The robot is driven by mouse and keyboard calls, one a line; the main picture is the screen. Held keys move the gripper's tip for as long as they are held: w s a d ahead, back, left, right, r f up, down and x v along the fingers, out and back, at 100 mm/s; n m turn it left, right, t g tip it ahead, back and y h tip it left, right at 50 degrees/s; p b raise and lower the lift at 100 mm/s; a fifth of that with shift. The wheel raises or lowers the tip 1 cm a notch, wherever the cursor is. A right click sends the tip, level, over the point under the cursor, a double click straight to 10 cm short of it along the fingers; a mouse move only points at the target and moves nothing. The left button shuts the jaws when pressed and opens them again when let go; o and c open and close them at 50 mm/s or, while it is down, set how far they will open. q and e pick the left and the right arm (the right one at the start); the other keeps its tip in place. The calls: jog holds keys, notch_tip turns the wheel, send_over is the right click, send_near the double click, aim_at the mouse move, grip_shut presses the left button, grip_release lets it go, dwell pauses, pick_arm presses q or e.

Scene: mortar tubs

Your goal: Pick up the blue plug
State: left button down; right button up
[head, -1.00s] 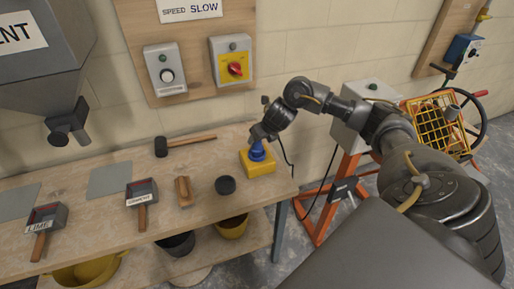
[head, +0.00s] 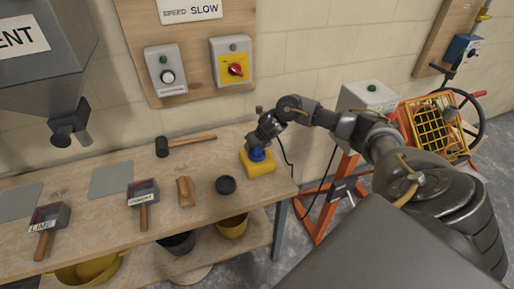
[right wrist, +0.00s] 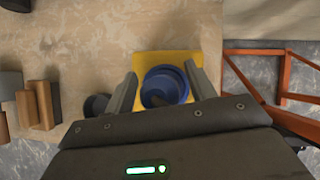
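The blue plug (head: 257,154) sits on a yellow block (head: 261,168) near the right end of the workbench. In the right wrist view the plug (right wrist: 165,87) shows from above as a round blue shape on the yellow block (right wrist: 204,59). My right gripper (right wrist: 159,80) is open, with one finger on each side of the plug. A gap shows between the plug and the left finger; the right finger is close to it, and I cannot tell if they touch. In the head view my right gripper (head: 260,141) is right above the plug. My left gripper is not in view.
On the workbench (head: 100,230) lie a black mallet (head: 162,147), a dark round cup (head: 226,185), a wooden block (head: 185,191) and two labelled scoops. Buckets stand on the shelf below. An orange-framed machine (head: 322,211) stands just right of the bench. A cable hangs beside my right gripper.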

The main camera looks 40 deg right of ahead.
jog(key=c, duration=0.8)
jog(key=shift+r, duration=0.1)
jog(key=shift+w+r, duration=0.15)
jog(key=shift+r, duration=0.1)
jog(key=shift+c, duration=1.1)
notch_tip(320, 180, up, 2)
jog(key=shift+r+b, duration=0.15)
jog(key=shift+b, duration=0.65)
jog(key=shift+c, duration=0.2)
jog(key=s+a+r+p, duration=0.5)
jog(key=s+a+r, duration=0.2)
jog(key=s+r, duration=0.3)
jog(key=shift+s+a, duration=0.4)
jog(key=shift+s, duration=0.6)
